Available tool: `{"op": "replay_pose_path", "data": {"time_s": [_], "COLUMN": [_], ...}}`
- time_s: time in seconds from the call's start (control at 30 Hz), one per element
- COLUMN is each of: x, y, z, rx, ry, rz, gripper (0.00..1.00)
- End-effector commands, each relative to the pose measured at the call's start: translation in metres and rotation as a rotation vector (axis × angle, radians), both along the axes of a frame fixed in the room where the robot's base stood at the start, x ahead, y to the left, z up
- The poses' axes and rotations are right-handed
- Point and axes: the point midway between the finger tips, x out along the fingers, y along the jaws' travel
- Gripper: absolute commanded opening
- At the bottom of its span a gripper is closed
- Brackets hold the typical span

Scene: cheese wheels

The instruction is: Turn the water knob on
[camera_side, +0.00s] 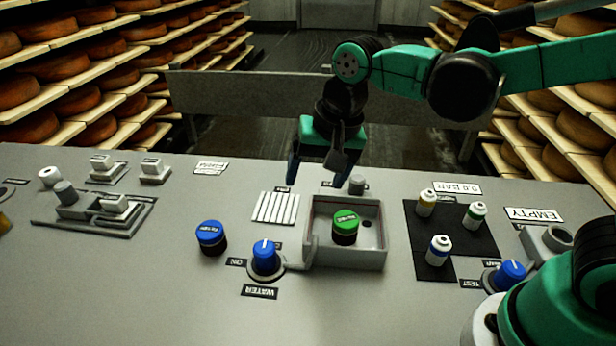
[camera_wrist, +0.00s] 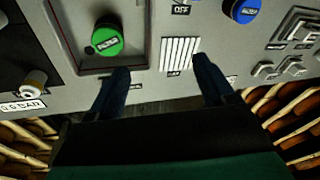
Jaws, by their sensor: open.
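The water knob (camera_side: 265,258) is a blue dial with a white pointer line, on the grey panel in the side view. A WATER label (camera_side: 259,291) lies in front of it and an ON label (camera_side: 236,262) to its left. The pointer line does not aim at the ON label. My gripper (camera_side: 318,176) is open and empty, pointing down above the panel's far edge, behind and right of the knob and apart from it.
A blue button (camera_side: 211,237) stands left of the knob. Right of it a raised-wall box (camera_side: 386,258) holds a green button (camera_side: 345,226). A striped vent (camera_side: 275,207) lies behind. Another blue knob (camera_side: 511,272) is at right. Cheese shelves flank the panel.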

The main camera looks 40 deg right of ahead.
Motion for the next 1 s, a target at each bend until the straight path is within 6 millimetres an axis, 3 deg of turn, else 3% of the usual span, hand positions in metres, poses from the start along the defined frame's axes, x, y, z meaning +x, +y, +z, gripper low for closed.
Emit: {"op": "replay_pose_path", "data": {"time_s": [0.1,0.33,0.5,0.8,1.0], "x": [0.013,0.018,0.018,0.018,0.018], "y": [0.034,0.076,0.086,0.086,0.085], "z": [-0.017,-0.048,-0.060,-0.098,-0.112], "rx": [0.020,-0.001,-0.013,-0.013,-0.012], "ry": [0.114,0.251,0.280,0.280,0.279], "rz": [-0.147,-0.378,-0.439,-0.442,-0.442], "gripper": [0.76,0.76,0.76,0.76,0.76]}}
